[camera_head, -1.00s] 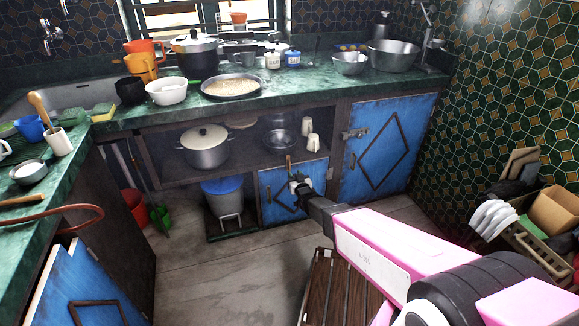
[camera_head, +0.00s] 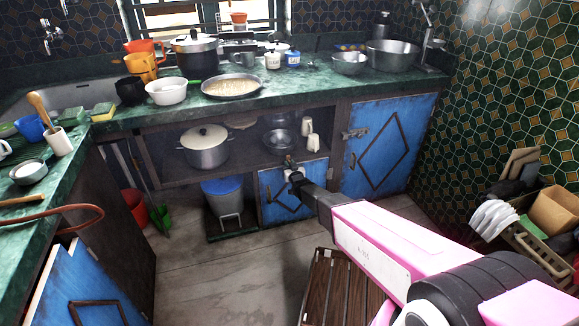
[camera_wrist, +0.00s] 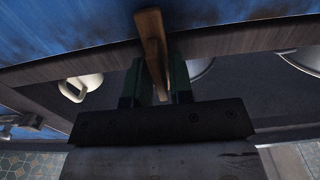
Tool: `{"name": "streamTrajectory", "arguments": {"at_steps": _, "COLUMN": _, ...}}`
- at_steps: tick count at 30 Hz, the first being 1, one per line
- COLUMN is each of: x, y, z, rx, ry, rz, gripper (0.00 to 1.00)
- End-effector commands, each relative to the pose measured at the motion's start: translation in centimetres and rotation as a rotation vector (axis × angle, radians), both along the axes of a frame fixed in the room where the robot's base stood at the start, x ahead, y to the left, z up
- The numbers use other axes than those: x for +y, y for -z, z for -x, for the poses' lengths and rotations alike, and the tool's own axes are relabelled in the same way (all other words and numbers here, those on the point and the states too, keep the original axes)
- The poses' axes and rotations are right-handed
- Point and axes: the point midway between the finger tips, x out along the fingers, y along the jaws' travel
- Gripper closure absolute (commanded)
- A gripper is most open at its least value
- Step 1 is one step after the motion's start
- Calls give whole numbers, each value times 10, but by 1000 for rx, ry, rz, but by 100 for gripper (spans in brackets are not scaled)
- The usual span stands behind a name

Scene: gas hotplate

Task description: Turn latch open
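The latch is a small brown wooden bar (camera_wrist: 151,40) at the top edge of the small blue cabinet door (camera_wrist: 60,30) in the wrist view. My gripper (camera_wrist: 156,82) has its two dark green fingers apart, one on each side of the bar. Whether either finger touches the bar cannot be told. In the head view my gripper (camera_head: 293,171) is at the top of the small blue door (camera_head: 275,203). It largely hides the latch there. The door looks closed.
A larger blue door (camera_head: 385,145) with a metal bolt stands to the right. The shelf above the small door holds a lidded pot (camera_head: 205,150) and cups (camera_head: 311,140). A wooden slatted stool (camera_head: 345,290) is on the floor under my arm.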

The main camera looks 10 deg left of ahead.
Motion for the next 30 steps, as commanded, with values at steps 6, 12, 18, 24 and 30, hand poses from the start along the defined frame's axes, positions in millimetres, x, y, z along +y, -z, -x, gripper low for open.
{"name": "streamTrajectory", "arguments": {"at_steps": 6, "x": 0, "y": 0, "z": 0, "rx": -7, "ry": 0, "rz": 11, "gripper": 100}}
{"name": "streamTrajectory", "arguments": {"at_steps": 12, "x": 0, "y": 0, "z": 1, "rx": -43, "ry": 0, "rz": 71, "gripper": 100}}
{"name": "streamTrajectory", "arguments": {"at_steps": 18, "x": 1, "y": 0, "z": 1, "rx": -118, "ry": 0, "rz": 193, "gripper": 100}}
{"name": "streamTrajectory", "arguments": {"at_steps": 24, "x": 2, "y": 1, "z": 2, "rx": -216, "ry": 0, "rz": 352, "gripper": 100}}
{"name": "streamTrajectory", "arguments": {"at_steps": 30, "x": 3, "y": 1, "z": 2, "rx": -314, "ry": -1, "rz": 515, "gripper": 100}}
